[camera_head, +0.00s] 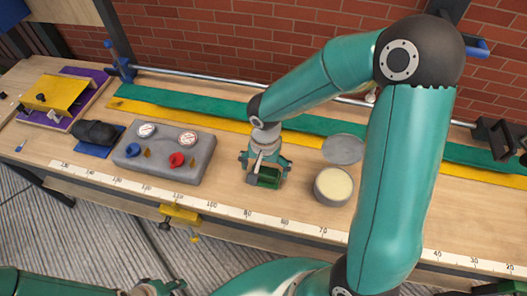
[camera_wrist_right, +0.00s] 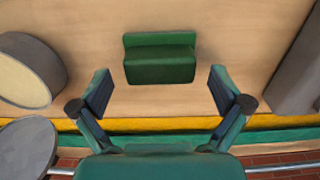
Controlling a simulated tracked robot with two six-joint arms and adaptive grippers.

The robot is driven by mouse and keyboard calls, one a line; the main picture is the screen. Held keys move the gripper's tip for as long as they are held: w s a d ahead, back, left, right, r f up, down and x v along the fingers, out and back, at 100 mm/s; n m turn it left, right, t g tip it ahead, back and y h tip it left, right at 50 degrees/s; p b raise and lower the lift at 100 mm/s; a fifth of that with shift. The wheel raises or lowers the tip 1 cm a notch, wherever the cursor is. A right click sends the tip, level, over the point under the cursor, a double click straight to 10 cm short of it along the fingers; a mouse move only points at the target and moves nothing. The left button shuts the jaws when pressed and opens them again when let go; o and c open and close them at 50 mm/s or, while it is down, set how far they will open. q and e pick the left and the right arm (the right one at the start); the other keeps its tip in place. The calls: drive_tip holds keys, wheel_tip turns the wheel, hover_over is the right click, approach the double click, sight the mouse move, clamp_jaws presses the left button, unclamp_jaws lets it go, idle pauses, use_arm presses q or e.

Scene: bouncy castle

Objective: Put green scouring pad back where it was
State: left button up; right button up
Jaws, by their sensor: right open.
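The green scouring pad (camera_head: 265,181) lies on the wooden workbench, between the grey gauge block and the round tin. In the right wrist view the pad (camera_wrist_right: 160,60) shows whole, a dark green block with a lighter green strip along its far side. My right gripper (camera_head: 264,168) is above it, pointing down. In the wrist view its two fingers (camera_wrist_right: 162,92) are spread wide with nothing between them, and the pad lies just beyond the fingertips, roughly centred. My left gripper (camera_head: 155,288) shows only partly at the bottom edge; its jaws are unclear.
An open round tin (camera_head: 333,187) with pale contents stands right of the pad, its grey lid (camera_head: 343,149) behind. The grey gauge block (camera_head: 165,152) is to the left. A measuring strip (camera_head: 290,226) runs along the front; yellow and green strips lie behind.

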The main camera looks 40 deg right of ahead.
sight(265, 172)
wheel_tip(265, 172, up, 10)
drive_tip(key=shift+f, duration=0.15)
idle(0.6)
